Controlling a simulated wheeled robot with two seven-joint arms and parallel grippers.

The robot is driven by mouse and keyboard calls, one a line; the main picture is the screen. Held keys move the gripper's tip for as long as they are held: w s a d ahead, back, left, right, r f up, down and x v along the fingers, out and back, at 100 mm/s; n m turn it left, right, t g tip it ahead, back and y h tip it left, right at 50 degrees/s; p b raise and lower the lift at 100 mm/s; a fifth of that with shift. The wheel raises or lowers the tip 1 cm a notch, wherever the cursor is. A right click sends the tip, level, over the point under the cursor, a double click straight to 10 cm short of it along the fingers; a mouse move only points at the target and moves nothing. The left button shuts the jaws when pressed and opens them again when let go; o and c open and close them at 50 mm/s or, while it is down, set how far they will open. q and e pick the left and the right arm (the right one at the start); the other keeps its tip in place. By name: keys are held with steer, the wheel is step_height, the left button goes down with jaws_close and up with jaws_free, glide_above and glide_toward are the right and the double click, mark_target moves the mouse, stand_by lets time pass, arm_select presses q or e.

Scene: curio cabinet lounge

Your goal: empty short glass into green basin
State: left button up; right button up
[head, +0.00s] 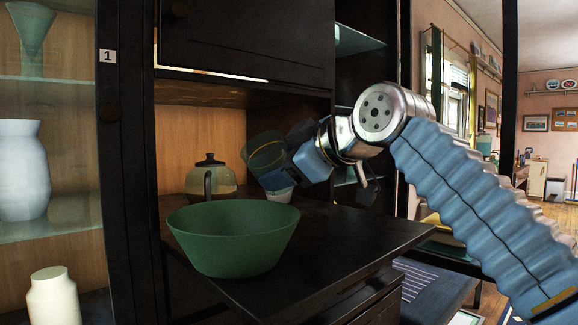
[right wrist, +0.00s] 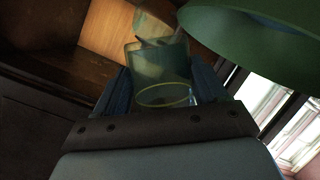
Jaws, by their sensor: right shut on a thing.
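The short glass (head: 263,152), see-through and greenish with a yellow line around it, is held tilted between the fingers of my right gripper (head: 283,168). It is above the back right of the green basin (head: 232,238), apart from it. In the right wrist view, the glass (right wrist: 165,96) shows its yellowish ring between the two blue fingers. The basin's rim (right wrist: 255,30) fills the upper right there. What the glass holds cannot be made out, and the basin's inside bottom is hidden. My left gripper is not in view.
The basin stands on a dark shelf (head: 345,243), whose right part is bare. Behind it are a teapot (head: 211,178) with a dark lid and a small pale cup (head: 279,194). A dark cabinet door (head: 245,40) hangs above. White vases (head: 22,170) stand at left.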

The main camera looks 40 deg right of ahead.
steer(key=shift+s+a+n, duration=0.1)
steer(key=shift+a+n, duration=0.1)
steer(key=shift+n, duration=0.3)
steer(key=shift+a+f+n+h, duration=0.1)
steer(key=shift+n+h, duration=0.2)
steer(key=shift+f+n+t+h+b, duration=0.2)
steer(key=shift+n+t+h+b, duration=0.4)
steer(key=shift+n+b, duration=0.5)
steer(key=shift+r, duration=0.15)
steer(key=shift+s+a+n, duration=0.1)
steer(key=shift+s+n, duration=0.1)
steer(key=shift+n, duration=0.2)
steer(key=shift+a+f+n+t+h+b, duration=0.2)
steer(key=shift+f+n+t+h+b, duration=0.1)
steer(key=shift+n+b, duration=0.35)
steer(key=shift+a+f+n+t+h+b, duration=0.2)
steer(key=shift+f+n+h+b, duration=0.1)
steer(key=shift+n+b, duration=0.35)
stand_by(1.2)
steer(key=shift+r, duration=0.1)
stand_by(0.7)
